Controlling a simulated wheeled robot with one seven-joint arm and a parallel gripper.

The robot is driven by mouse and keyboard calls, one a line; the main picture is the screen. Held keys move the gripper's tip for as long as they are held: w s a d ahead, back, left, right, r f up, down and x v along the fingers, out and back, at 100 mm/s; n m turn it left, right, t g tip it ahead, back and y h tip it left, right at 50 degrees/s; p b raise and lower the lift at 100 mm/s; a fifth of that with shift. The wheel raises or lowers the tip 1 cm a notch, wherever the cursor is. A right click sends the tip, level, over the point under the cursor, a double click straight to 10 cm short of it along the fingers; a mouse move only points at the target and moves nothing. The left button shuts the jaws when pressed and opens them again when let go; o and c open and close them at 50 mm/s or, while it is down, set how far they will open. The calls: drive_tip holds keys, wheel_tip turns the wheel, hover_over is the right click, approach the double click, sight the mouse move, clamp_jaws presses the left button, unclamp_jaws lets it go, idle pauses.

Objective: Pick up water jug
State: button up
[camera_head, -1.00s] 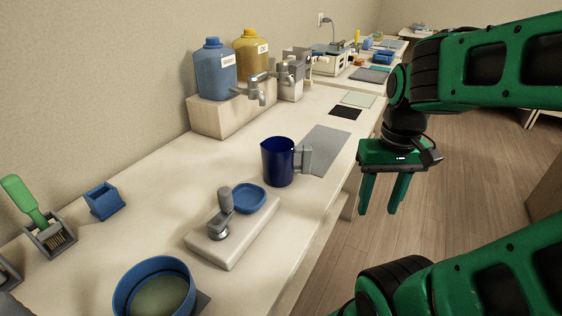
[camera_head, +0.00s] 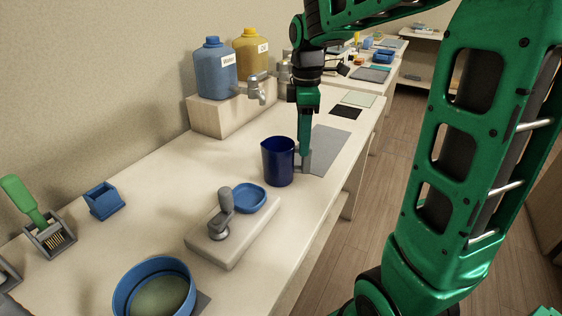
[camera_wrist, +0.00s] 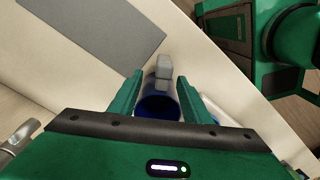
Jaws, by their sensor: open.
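The water jug is a dark blue cup (camera_head: 277,162) with a grey handle (camera_head: 307,161), standing upright on the bench. In the wrist view the jug (camera_wrist: 158,105) shows below its grey handle (camera_wrist: 164,72). My gripper (camera_head: 305,155) points down at the handle side of the jug, its fingers partly covering the handle in the head view. In the wrist view my gripper (camera_wrist: 160,80) is open, with one finger on each side of the handle. I cannot tell whether a finger touches it.
A wooden block (camera_head: 225,115) bearing a blue water bottle (camera_head: 214,70) and a yellow bottle (camera_head: 252,52) with taps stands behind. A pale base with a small blue dish (camera_head: 250,197) stands in front of the jug. A grey mat (camera_head: 328,148) lies to the right.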

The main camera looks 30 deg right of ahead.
sight(301, 167)
wheel_tip(301, 167, down, 9)
drive_tip(key=shift+s+f, duration=0.15)
idle(0.4)
clamp_jaws()
idle(1.4)
